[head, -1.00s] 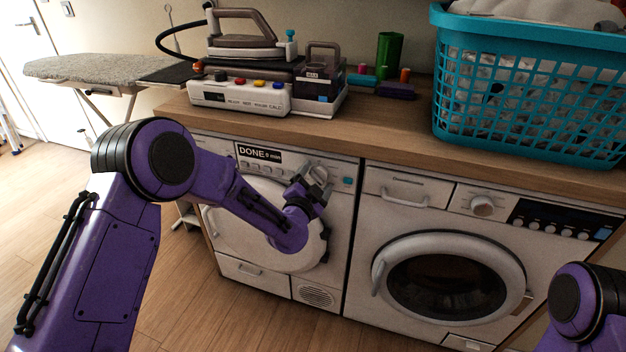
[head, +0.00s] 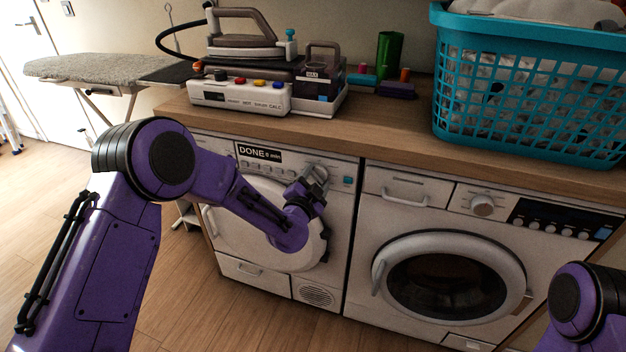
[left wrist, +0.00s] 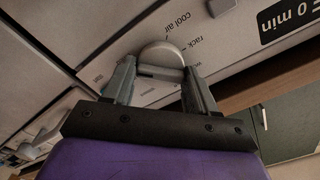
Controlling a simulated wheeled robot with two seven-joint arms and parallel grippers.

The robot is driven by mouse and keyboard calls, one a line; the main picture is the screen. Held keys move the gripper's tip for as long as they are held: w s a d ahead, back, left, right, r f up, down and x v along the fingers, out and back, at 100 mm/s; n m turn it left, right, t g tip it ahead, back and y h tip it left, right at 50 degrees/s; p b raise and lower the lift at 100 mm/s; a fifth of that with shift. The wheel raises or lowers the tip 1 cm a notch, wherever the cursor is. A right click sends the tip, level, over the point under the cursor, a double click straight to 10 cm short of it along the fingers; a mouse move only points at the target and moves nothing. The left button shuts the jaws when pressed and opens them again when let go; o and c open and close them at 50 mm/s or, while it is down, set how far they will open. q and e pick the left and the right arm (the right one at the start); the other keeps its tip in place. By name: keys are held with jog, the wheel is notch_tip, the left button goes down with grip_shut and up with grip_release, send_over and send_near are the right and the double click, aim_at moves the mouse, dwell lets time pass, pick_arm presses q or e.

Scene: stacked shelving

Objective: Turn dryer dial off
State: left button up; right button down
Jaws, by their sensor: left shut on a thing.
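The dryer (head: 228,262) is the white machine on the left, under the wooden counter. Its display (head: 259,153) reads "DONE 0 min". The grey round dial (left wrist: 162,56) shows in the left wrist view, with "cool air" and "rack" printed around it. My left gripper (left wrist: 158,80) has a finger on each side of the dial and is shut on it. In the head view my left gripper (head: 314,180) is at the upper right of the dryer front and mostly covers the dial. Of my right arm only a purple link shows at the lower right; its gripper is out of view.
A washing machine (head: 390,218) stands right of the dryer. On the counter (head: 395,128) are a steam iron station (head: 240,95) and a teal laundry basket (head: 530,95). An ironing board (head: 95,68) stands at the left. The floor in front is clear.

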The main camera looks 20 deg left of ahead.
pick_arm(q)
jog(key=shift+n, duration=0.5)
jog(key=n, duration=0.3)
jog(key=shift+r, duration=0.1)
jog(key=n, duration=0.3)
jog(key=shift+a+n, duration=0.1)
jog(key=shift+n, duration=0.2)
jog(key=n, duration=0.3)
jog(key=shift+a+n, duration=0.1)
jog(key=shift+n, duration=0.3)
jog(key=n+b, duration=0.1)
jog(key=n, duration=0.2)
jog(key=shift+n, duration=0.3)
jog(key=n+b, duration=0.1)
jog(key=n, duration=0.5)
jog(key=shift+a, duration=0.15)
jog(key=n+b, duration=0.1)
jog(key=n, duration=0.1)
jog(key=n+b, duration=0.1)
jog(key=n, duration=0.2)
jog(key=shift+f+n, duration=0.2)
jog(key=shift+n, duration=0.1)
